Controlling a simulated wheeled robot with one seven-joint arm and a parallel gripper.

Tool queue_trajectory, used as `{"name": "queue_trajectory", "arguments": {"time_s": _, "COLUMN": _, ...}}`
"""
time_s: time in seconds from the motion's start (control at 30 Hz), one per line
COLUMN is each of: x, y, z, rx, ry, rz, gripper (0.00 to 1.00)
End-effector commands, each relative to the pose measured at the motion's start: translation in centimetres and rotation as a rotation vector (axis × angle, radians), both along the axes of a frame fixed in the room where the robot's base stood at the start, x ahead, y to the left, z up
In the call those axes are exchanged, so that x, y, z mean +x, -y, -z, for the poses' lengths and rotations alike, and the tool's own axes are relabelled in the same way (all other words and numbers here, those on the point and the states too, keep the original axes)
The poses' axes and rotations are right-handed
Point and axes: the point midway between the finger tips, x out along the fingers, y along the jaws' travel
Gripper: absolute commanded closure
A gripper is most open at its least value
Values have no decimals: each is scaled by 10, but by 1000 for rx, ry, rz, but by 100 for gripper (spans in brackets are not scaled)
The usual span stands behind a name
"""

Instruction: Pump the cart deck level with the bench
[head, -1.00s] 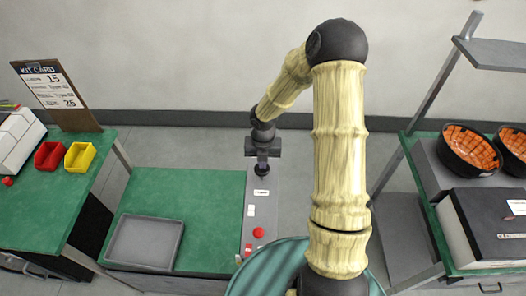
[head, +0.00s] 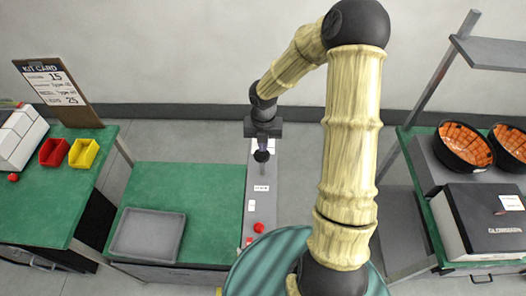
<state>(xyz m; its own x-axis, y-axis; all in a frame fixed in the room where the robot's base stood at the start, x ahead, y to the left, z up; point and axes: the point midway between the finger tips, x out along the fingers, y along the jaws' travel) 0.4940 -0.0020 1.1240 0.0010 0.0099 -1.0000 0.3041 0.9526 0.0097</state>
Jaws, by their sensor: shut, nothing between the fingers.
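The cart deck (head: 190,195) is the green surface in the middle of the head view. It appears lower than the green-topped bench (head: 40,205) on the left. A grey strip along its right side carries an upright lever with a black knob (head: 261,156). My gripper (head: 262,147) is shut and empty, just above the knob in the picture. I cannot tell whether it touches the knob. Its fingertips are small and partly merge with the dark knob.
A grey tray (head: 148,235) sits on the deck. A red button (head: 258,228) is on the strip. The bench holds a red bin (head: 53,152), a yellow bin (head: 84,153) and a kit card (head: 55,88). A rack with orange-lined bowls (head: 464,147) stands at right.

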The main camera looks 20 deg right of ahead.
Motion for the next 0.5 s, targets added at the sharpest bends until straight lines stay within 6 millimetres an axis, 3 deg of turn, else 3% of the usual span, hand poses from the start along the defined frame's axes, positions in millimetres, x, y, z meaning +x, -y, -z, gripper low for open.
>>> {"name": "queue_trajectory", "arguments": {"time_s": 0.23, "x": 1, "y": 2, "z": -45, "rx": -1, "ry": 5, "rz": 2, "gripper": 100}}
{"name": "queue_trajectory", "arguments": {"time_s": 0.5, "x": 1, "y": 1, "z": -60, "rx": 1, "ry": 1, "rz": 0, "gripper": 100}}
